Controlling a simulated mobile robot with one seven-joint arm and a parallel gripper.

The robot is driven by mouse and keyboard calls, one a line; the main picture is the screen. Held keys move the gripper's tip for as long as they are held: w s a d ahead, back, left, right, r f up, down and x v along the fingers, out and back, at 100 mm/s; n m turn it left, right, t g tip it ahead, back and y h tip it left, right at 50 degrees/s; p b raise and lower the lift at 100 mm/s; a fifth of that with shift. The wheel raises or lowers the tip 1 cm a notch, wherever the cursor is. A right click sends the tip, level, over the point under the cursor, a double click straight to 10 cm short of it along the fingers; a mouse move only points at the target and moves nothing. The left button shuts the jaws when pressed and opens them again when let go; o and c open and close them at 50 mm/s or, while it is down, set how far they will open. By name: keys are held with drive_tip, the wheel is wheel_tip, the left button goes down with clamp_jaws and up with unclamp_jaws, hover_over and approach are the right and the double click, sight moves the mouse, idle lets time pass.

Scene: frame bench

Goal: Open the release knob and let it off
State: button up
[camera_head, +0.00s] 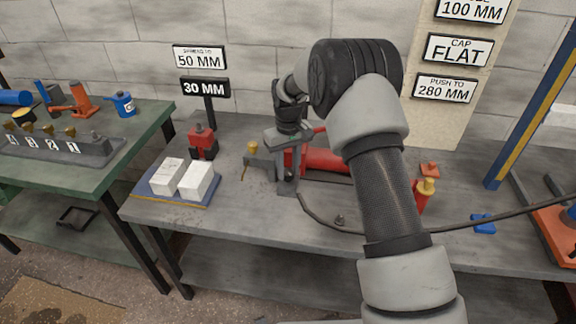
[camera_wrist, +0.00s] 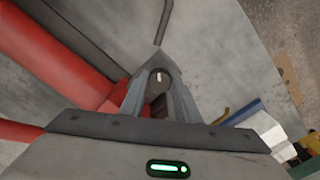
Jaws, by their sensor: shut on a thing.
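A red pump cylinder (camera_head: 326,161) lies on the grey bench, partly behind my arm. It also shows large at the left in the wrist view (camera_wrist: 45,50). My gripper (camera_head: 287,188) points down at the left end of the pump. In the wrist view my gripper (camera_wrist: 158,62) has its fingertips close together around a small dark piece, which I take for the release knob (camera_wrist: 158,82). The knob is mostly hidden by the fingers, so its turn cannot be read. A black hose (camera_head: 340,229) runs from near the fingertips to the right.
A blue tray (camera_head: 152,190) with two white blocks stands left of my gripper, with a red-and-black jack (camera_head: 203,142) behind it. A brass piece (camera_head: 253,147) stands close by. Right are a red-and-yellow tool (camera_head: 424,190) and a blue block (camera_head: 483,223). Signs hang behind.

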sight(288, 173)
drive_tip(key=n+p, duration=0.1)
drive_tip(key=n, duration=0.4)
drive_tip(key=shift+w+r, duration=0.1)
idle(0.4)
drive_tip(key=o, duration=1)
drive_tip(key=shift+o, duration=0.2)
wheel_tip(288, 173, up, 17)
drive_tip(key=p, duration=0.2)
drive_tip(key=shift+r+p, duration=0.15)
drive_tip(key=shift+p, duration=0.15)
